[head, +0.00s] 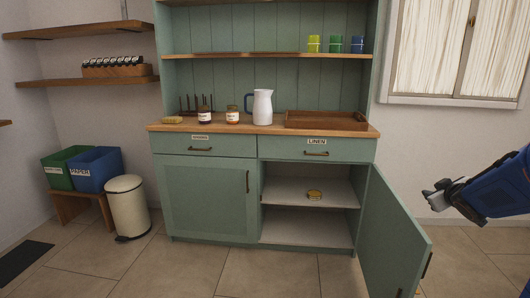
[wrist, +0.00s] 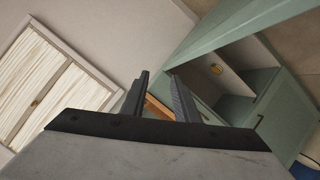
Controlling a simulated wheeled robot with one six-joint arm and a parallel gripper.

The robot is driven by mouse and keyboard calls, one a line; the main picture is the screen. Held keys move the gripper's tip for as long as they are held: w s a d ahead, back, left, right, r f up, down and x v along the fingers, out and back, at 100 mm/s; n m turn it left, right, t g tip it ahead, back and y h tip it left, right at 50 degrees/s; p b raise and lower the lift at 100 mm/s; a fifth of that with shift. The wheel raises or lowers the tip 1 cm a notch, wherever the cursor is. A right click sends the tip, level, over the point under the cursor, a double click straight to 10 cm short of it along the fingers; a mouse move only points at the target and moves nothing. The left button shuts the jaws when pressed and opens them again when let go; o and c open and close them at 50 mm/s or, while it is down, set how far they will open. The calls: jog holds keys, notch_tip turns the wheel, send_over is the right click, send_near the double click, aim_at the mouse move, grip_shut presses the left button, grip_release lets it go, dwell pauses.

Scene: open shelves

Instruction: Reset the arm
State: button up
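My gripper (head: 433,199) is at the right of the head view, to the right of the green cabinet and apart from everything. In the wrist view its two dark fingers (wrist: 160,97) stand apart with nothing between them, so it is open and empty. My blue arm reaches in from the right edge of the head view.
The cabinet's right door (head: 394,236) stands open, near my gripper. A small yellow-brown item (head: 314,194) lies on the inner shelf (head: 285,190). The worktop holds a white jug (head: 262,107), two jars and a wooden tray (head: 325,127). A bin (head: 127,207) stands left.

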jog(key=s+a+f+m+g+y, duration=0.1)
jog(key=s+a+f+g+y, duration=0.1)
jog(key=s+a, duration=1.2)
jog(key=s+a+f+m+g+y, duration=0.1)
jog(key=s+a+f+g, duration=0.3)
jog(key=s+a, duration=1.1)
jog(key=s+m+g, duration=0.1)
jog(key=s, duration=0.5)
jog(key=shift+s+f+m+g+y, duration=0.15)
jog(key=shift+s+m+g+y, duration=0.15)
jog(key=shift+g+y, duration=0.1)
